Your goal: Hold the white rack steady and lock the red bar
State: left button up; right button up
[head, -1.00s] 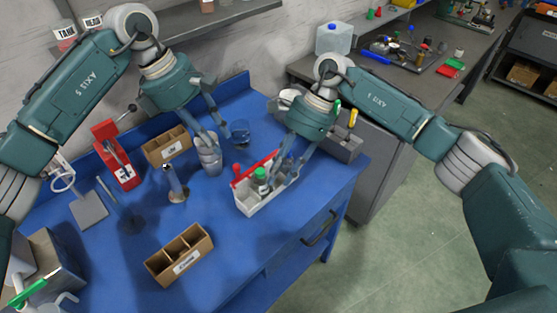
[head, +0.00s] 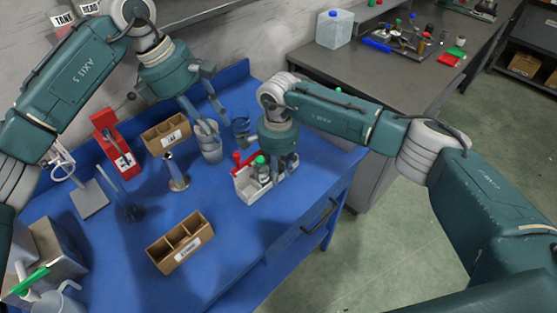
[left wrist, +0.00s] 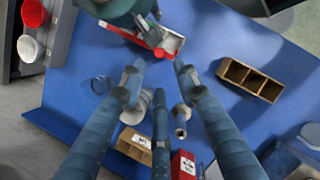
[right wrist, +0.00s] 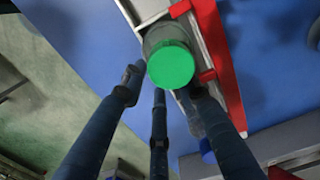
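The white rack (head: 249,190) stands on the blue bench and carries a red bar (head: 249,163) along its far side. A green-capped bottle (head: 261,170) sits in the rack. In the right wrist view the green cap (right wrist: 170,65) is close below my right gripper (right wrist: 162,85), with the red bar (right wrist: 220,65) to its right. My right gripper (head: 281,170) looks open, its fingers down at the rack's right end; contact is unclear. My left gripper (head: 207,115) is open and empty above the grey cup, left of the rack. The rack's red bar also shows in the left wrist view (left wrist: 118,33).
A grey cup (head: 210,150) and a blue-tinted glass (head: 241,131) stand behind the rack. Cardboard bins (head: 180,243) and a metal cylinder (head: 177,180) stand to its left. A red device (head: 112,140) is further left. Bench between rack and front bin is clear.

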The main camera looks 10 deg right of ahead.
jog(key=shift+d+f, duration=0.1)
jog(key=shift+f, duration=0.7)
grip_shut()
pick_arm(q)
jog(key=c, duration=0.4)
jog(key=shift+s+a, duration=0.15)
jog(key=shift+a, duration=0.05)
grip_shut()
pick_arm(e)
jog(key=shift+r, duration=0.1)
pick_arm(q)
jog(key=s+a+n+t, duration=0.2)
jog(key=s+a+n, duration=0.3)
jog(key=shift+s+a+r, duration=0.15)
jog(key=shift+a+r, duration=0.1)
jog(key=shift+a, duration=0.05)
